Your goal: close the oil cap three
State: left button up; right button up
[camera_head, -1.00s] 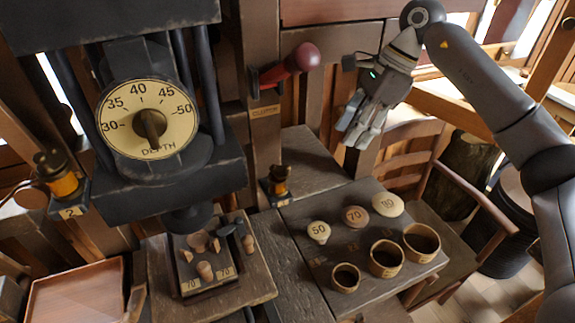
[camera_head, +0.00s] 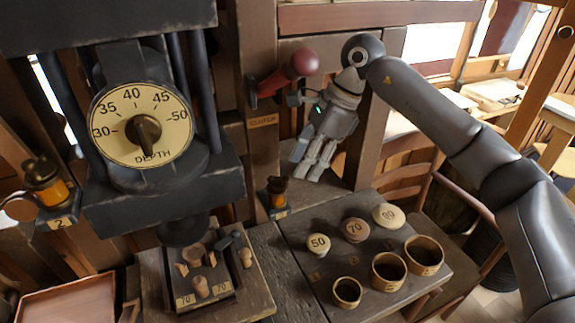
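A small oil cup (camera_head: 277,192) with a dark top and an amber body stands on a bracket low on the post, left of the spool board. The number on its tag is too small to read, and I cannot tell whether its cap is open or shut. A larger oil cup (camera_head: 45,182) tagged 2 is at the far left. My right gripper (camera_head: 308,174) points down, above and to the right of the small cup, apart from it. Its fingers look close together, but the gap between them is unclear. My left gripper is not in view.
A red-knobbed lever (camera_head: 300,65) sticks out just above my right gripper. A press with a depth dial (camera_head: 142,124) fills the left. A board (camera_head: 335,265) holds round pieces marked 50, 70 and 90 and three ring cups. A chair (camera_head: 400,165) stands behind it.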

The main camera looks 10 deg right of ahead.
aim_at(286, 177)
jog(key=a+p, duration=0.1)
jog(key=a+f, duration=0.1)
jog(key=a, duration=0.1)
jog(key=shift+a+f+p, duration=0.1)
jog(key=shift+a+p, duration=0.2)
jog(key=shift+p, duration=0.1)
jog(key=shift+p+x, duration=0.3)
jog(key=shift+x, duration=0.55)
jog(key=shift+d, duration=0.1)
grip_shut()
